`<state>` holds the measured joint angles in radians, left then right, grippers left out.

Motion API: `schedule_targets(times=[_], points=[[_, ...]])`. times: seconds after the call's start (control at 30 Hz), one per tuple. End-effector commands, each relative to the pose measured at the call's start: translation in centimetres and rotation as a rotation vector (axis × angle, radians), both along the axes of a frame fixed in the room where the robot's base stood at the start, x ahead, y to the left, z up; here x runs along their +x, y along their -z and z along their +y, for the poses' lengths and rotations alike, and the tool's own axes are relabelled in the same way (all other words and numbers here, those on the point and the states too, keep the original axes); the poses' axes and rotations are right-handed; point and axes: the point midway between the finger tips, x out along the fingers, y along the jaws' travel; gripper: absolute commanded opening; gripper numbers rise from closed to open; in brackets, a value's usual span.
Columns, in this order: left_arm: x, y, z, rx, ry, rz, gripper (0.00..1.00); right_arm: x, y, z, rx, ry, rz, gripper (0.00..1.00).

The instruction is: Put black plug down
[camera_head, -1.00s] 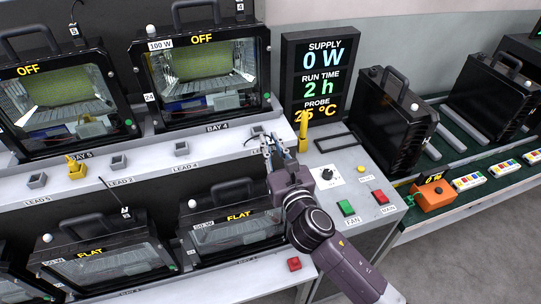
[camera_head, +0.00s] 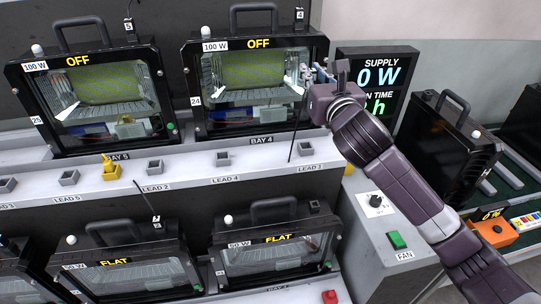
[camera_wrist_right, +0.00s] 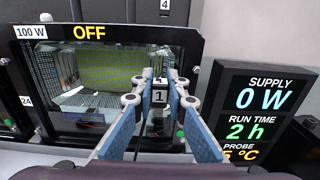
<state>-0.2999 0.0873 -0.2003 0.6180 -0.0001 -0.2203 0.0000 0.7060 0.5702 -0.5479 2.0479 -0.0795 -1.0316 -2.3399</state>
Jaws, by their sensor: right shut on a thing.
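My right gripper (camera_head: 308,76) is raised above the shelf, in front of the right edge of the bay 4 housing (camera_head: 205,128). In the right wrist view its blue-padded fingers (camera_wrist_right: 159,105) are closed around a small dark thing with a white tag reading 1 (camera_wrist_right: 159,97), which seems to be the black plug. The plug's body is mostly hidden by the fingers. A thin black lead (camera_head: 294,135) hangs below the gripper in the head view. Small grey sockets, such as those at lead 4 (camera_head: 222,158) and lead 2 (camera_head: 155,168), line the shelf. My left gripper is out of view.
A yellow plug (camera_head: 110,170) stands on the shelf at left. The supply display (camera_head: 400,62), reading 0 W, stands close behind my right arm. Two housings marked FLAT (camera_head: 272,260) are on the lower level. A control box with a green FAN button (camera_head: 396,240) is at right.

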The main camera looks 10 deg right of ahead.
Motion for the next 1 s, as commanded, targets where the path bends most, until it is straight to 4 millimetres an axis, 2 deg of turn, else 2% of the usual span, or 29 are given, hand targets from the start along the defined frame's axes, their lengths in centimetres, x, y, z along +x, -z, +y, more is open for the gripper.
schedule_targets(times=[0.07,0.17,0.6,0.7,0.87,1.0], points=[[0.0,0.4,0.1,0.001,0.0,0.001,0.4,0.0,0.3,-0.7,0.001,0.008,0.003,0.0],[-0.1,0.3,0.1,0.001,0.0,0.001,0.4,0.0,1.8,-0.8,0.003,0.01,0.008,0.0],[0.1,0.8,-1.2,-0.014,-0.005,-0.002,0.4,-0.1,12.9,-0.7,0.005,0.009,0.007,0.0],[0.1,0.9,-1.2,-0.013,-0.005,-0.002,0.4,-0.1,14.3,-0.8,0.004,0.009,0.005,0.0],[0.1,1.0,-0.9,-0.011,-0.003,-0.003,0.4,-0.1,15.4,-0.7,0.003,0.008,0.001,0.0],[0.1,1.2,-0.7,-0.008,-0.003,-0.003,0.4,-0.1,17.7,-0.7,0.004,0.009,0.006,0.0]])
